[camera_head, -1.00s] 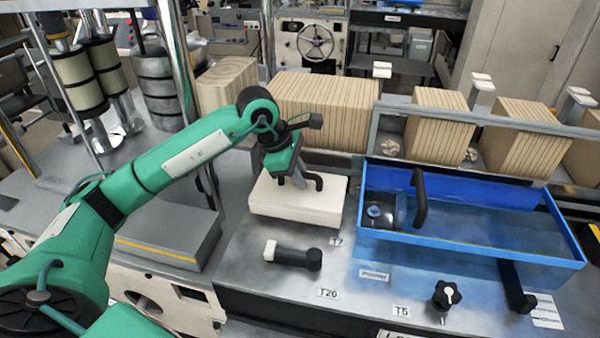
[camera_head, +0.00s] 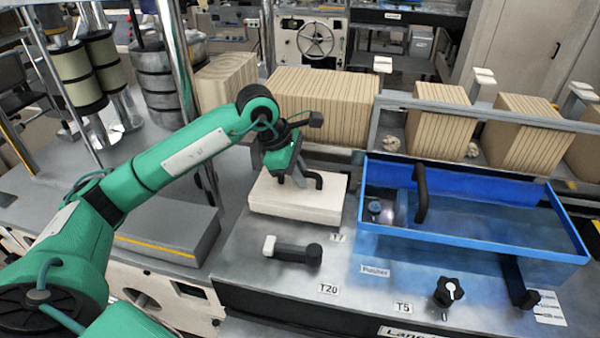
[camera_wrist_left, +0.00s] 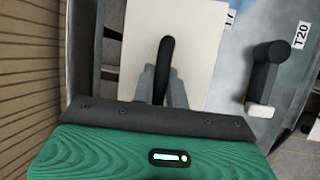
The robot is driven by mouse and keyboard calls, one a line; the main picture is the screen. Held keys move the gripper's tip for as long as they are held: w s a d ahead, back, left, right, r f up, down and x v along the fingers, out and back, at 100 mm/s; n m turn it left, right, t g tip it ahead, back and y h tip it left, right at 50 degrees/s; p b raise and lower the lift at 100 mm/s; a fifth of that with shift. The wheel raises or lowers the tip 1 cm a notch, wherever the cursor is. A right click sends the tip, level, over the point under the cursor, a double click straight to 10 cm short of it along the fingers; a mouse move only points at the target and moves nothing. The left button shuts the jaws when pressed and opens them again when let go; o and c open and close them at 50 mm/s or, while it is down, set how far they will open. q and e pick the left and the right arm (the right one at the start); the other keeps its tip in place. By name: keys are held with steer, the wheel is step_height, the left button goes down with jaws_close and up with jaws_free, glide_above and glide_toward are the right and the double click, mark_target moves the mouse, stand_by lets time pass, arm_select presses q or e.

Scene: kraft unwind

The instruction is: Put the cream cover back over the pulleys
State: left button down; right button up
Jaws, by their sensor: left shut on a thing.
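The cream cover (camera_head: 290,203) is a flat cream block with a black handle (camera_head: 318,181) on top. It lies on the grey machine table, left of the blue tray. My left gripper (camera_head: 290,180) is above the cover and shut on its black handle. The left wrist view shows the gripper's fingers (camera_wrist_left: 162,88) on either side of the handle, with the cream cover (camera_wrist_left: 195,50) beneath. I cannot make out the pulleys for certain; a round metal part (camera_head: 376,209) shows in the left end of the tray. My right gripper is not in view.
The blue tray (camera_head: 470,242) with a raised black handle (camera_head: 420,190) stands right of the cover. A black lever with a white end (camera_head: 292,250) lies in front of the cover. A black star knob (camera_head: 447,291) is near the front edge. Cardboard stacks (camera_head: 322,102) stand behind.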

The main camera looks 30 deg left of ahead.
arm_select(q)
steer(key=shift+f+b, duration=0.25)
steer(key=shift+b, duration=0.2)
stand_by(0.6)
steer(key=c, duration=1.3)
jaws_free()
steer(key=shift+b+v, duration=1.6)
steer(key=shift+v, duration=5.3)
